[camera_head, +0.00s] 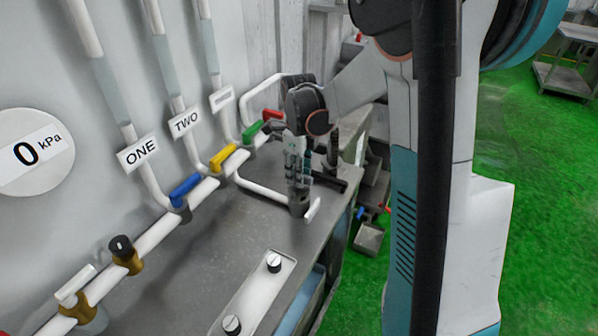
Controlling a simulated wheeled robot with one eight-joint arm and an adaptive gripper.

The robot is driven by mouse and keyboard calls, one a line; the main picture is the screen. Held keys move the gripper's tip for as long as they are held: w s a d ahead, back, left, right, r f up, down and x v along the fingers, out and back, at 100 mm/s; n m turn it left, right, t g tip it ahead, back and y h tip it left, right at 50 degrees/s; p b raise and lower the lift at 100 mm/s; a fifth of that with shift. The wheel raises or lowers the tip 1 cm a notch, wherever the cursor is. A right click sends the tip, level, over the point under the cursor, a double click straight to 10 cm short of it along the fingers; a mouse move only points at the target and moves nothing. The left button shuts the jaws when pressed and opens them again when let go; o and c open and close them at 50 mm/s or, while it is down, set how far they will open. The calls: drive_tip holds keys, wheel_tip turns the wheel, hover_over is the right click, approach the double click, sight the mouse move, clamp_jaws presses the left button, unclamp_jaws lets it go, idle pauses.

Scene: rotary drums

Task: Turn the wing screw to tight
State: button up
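My gripper (298,182) points down over the grey worktop, with its fingers close together just above a grey fitting at the end of a white pipe. A small white flat handle (313,209) sticks out at the right of that fitting, just below the fingertips. It may be the wing screw, but the view is too small to be sure. I cannot tell whether the fingers touch the fitting or hold anything. The fitting's top is partly hidden by the gripper.
The metal worktop (215,240) carries a pipe with blue (185,189), yellow (223,157), green (252,131) and red (272,114) handles. A gauge plate (36,152) reads 0 kPa. A black knob (121,247) and a panel with two knobs (255,295) stand nearer.

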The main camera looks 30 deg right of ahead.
wheel_tip(320, 180, up, 12)
idle(0.7)
idle(0.4)
drive_tip(key=s+a+r+n+t+b, duration=0.2)
drive_tip(key=s+a+n+t, duration=0.2)
drive_tip(key=s+a+n, duration=0.65)
drive_tip(key=s+f+n+t+b, duration=0.1)
drive_tip(key=s+f+n, duration=0.2)
drive_tip(key=n, duration=0.6)
drive_tip(key=s+a+f+n+t+b, duration=0.1)
drive_tip(key=s+f+n+t+b, duration=0.1)
drive_tip(key=s+n, duration=0.5)
drive_tip(key=shift+s+a+f+n, duration=0.2)
drive_tip(key=shift+f+n, duration=0.6)
drive_tip(key=shift+n, duration=0.15)
